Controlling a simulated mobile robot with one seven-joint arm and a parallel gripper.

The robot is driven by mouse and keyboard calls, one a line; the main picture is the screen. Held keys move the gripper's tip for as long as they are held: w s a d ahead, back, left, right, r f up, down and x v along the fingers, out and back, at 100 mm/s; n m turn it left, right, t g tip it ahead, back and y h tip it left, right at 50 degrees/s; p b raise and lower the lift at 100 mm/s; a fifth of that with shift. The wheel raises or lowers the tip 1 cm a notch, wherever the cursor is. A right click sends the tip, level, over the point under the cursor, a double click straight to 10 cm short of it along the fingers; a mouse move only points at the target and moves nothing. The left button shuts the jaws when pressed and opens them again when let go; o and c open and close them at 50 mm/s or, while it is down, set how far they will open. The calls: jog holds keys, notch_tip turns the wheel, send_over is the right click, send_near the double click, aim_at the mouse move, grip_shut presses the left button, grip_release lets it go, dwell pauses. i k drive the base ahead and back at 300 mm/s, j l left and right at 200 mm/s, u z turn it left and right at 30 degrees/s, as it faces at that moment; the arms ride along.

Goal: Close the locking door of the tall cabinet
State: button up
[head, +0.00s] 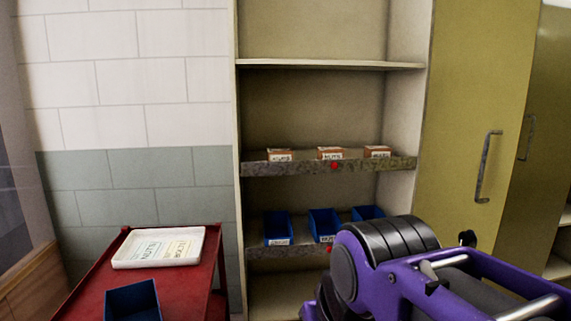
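The tall cabinet (330,65) stands open in the middle of the head view, with its shelves showing. A yellow-olive door (465,85) with a long metal handle (487,166) stands to the right of the opening and does not cover it. A second, darker olive door (543,120) with its own handle (525,138) shows at the far right. I cannot tell for sure which door is the locking one. My purple arm crosses the lower right, in front of the lower shelves and below the doors. My gripper's fingertips do not show.
Small labelled boxes (331,154) sit on a middle shelf, and blue bins (323,224) sit on the shelf below. A red cart (84,288) at lower left carries a white tray (120,262) and a blue bin (132,300). More shelving shows at the right edge.

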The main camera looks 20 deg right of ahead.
aim_at(483, 56)
jog(key=k+j+z, duration=0.15)
jog(key=z, duration=0.75)
jog(key=i+l+z, duration=0.1)
jog(key=z, duration=0.15)
jog(key=i+z, duration=0.3)
jog(key=k+l, duration=0.05)
